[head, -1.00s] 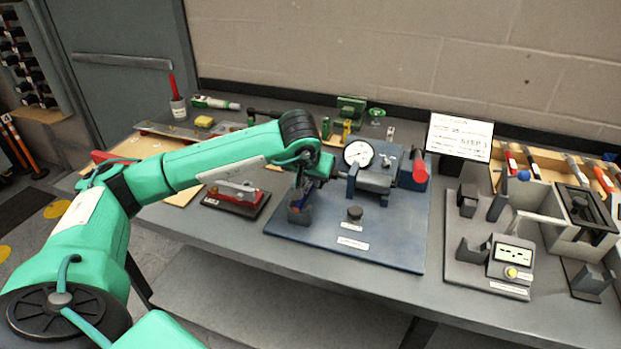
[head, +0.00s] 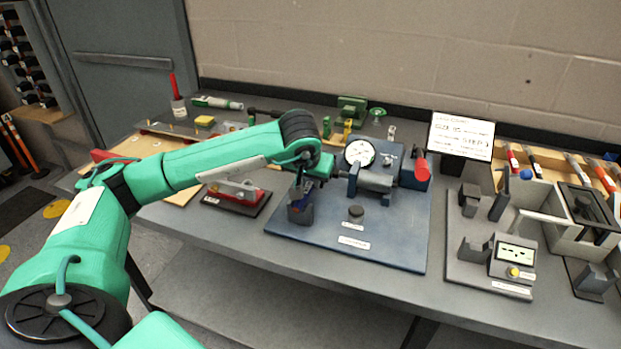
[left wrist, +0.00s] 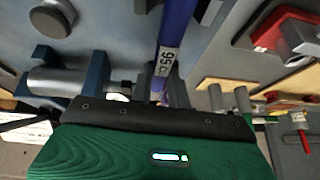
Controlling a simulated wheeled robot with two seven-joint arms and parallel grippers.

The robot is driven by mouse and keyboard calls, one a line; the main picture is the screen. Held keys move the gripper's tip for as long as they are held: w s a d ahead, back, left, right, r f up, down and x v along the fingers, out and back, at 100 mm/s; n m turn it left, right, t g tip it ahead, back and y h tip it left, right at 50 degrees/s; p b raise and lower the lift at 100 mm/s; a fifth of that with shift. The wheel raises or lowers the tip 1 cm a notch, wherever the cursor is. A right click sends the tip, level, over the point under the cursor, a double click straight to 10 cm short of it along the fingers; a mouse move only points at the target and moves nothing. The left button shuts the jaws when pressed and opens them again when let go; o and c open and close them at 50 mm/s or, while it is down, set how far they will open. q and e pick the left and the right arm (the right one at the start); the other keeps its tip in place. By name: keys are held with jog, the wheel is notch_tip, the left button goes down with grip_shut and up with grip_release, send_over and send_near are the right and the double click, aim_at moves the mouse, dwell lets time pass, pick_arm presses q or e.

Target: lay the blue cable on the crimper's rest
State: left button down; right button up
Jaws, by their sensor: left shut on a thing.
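The crimper is a blue base plate (head: 395,245) with a round white gauge (head: 360,153), a grey cylinder (head: 376,181) and a red-ended part (head: 420,168). A dark grey bracket (head: 300,213), seemingly the rest, stands at the plate's left side. My left gripper (head: 308,186) is just above this bracket. In the left wrist view the blue cable (left wrist: 178,25), with a white printed band (left wrist: 165,61), runs up from my shut gripper (left wrist: 160,100). In the head view, the gripper mostly hides the cable. Whether the cable touches the bracket, I cannot tell.
A red vise-like tool (head: 236,194) on a dark base stands left of the plate. A grey station with a meter (head: 513,254) stands to the right. A black knob (head: 355,212) rises from the plate near the bracket. The front table strip is clear.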

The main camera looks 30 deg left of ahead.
pick_arm(q)
jog(key=shift+f, duration=0.15)
jog(key=c, duration=1.3)
grip_release()
jog(key=shift+o, duration=0.2)
jog(key=shift+f, duration=0.1)
jog(key=shift+s+a, duration=0.1)
jog(key=shift+a, duration=0.05)
jog(key=shift+r, duration=0.3)
jog(key=shift+w+d+r+p, duration=0.15)
jog(key=shift+r+p, duration=0.15)
jog(key=shift+r, duration=0.2)
jog(key=shift+w+d+r+p, duration=0.15)
jog(key=shift+r+p, duration=0.1)
jog(key=shift+r, duration=0.25)
jog(key=shift+s+a+r+p, duration=0.1)
jog(key=shift+r+p, duration=0.25)
jog(key=shift+r, duration=0.25)
jog(key=shift+s+a+r+p, duration=0.1)
jog(key=shift+r+p, duration=0.2)
jog(key=shift+r, duration=0.25)
jog(key=shift+d+r+p, duration=0.1)
jog(key=shift+r+p, duration=0.55)
jog(key=shift+r, duration=0.55)
